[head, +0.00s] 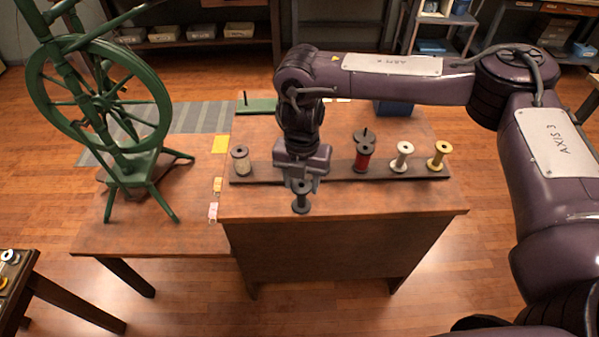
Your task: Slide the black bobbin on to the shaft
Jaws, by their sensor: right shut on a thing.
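The black bobbin (301,198) is upright at the front edge of the wooden cabinet top. My right gripper (301,182) points down and is shut on the bobbin's upper part; whether its base touches the wood I cannot tell. A thin dark upright shaft (245,98) rises from a green base (262,106) at the back left of the top, behind and left of my right gripper. Another short dark peg (365,133) stands on a dark disc behind the red bobbin (363,158). My left gripper is out of view.
A dark rack strip (330,172) carries a beige bobbin (240,160), the red one, a white one (402,156) and a yellow one (439,155). A green spinning wheel (105,105) stands left on a lower table. The cabinet top's front right is clear.

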